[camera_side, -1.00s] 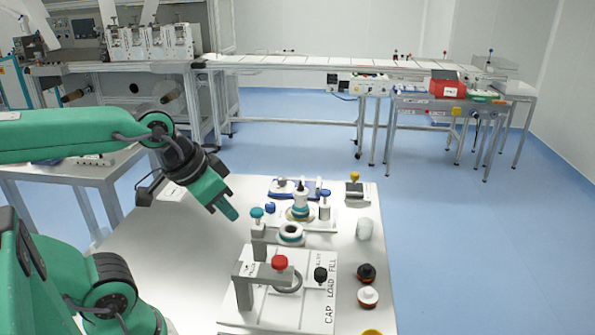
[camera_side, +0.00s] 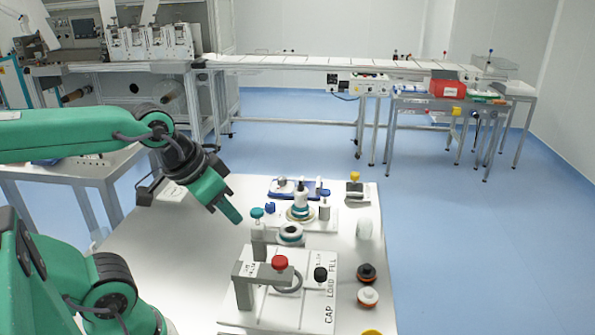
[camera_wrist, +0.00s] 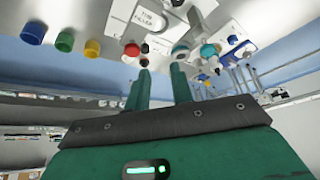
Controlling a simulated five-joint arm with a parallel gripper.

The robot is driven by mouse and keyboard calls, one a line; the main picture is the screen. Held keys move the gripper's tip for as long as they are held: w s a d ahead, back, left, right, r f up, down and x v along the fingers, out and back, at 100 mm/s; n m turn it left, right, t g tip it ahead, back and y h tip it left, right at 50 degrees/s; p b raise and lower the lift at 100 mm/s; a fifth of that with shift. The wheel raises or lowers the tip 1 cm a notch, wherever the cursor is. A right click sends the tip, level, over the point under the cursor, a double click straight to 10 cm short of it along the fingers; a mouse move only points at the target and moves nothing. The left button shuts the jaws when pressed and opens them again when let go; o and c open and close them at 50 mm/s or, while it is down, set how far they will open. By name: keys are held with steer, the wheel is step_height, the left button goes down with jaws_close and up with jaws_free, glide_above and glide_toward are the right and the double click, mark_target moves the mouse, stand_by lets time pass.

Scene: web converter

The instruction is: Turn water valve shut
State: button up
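No part is clearly marked as the water valve, as the labels are too small to read. On the white table are a teal-topped knob (camera_side: 257,213) on a grey post, a blue knob (camera_side: 270,208), a red knob (camera_side: 280,262) on a grey bracket and a black knob (camera_side: 320,274). My gripper (camera_side: 229,212) hangs tilted down, left of the teal knob and apart from it. In the wrist view its two green fingers (camera_wrist: 161,73) are apart with nothing held between them. The red knob (camera_wrist: 132,49) and the teal knob (camera_wrist: 208,50) show beyond the fingertips.
A white bottle (camera_side: 301,195) stands on a ringed base behind the bracket. A clear cylinder (camera_side: 364,229) and dark and white round caps (camera_side: 367,285) are at the table's right. Blue, green and yellow caps (camera_wrist: 64,40) show in the wrist view.

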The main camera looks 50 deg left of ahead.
steer(key=o, duration=0.5)
steer(key=shift+w+a+r, duration=0.15)
steer(key=shift+w, duration=0.2)
steer(key=shift+o, duration=0.2)
steer(key=m+g, duration=0.4)
steer(key=g, duration=0.2)
glide_above(270, 204)
step_height(270, 204, down, 15)
steer(key=shift+a+r, duration=0.1)
steer(key=shift+r, duration=0.1)
steer(key=shift+f, duration=3.85)
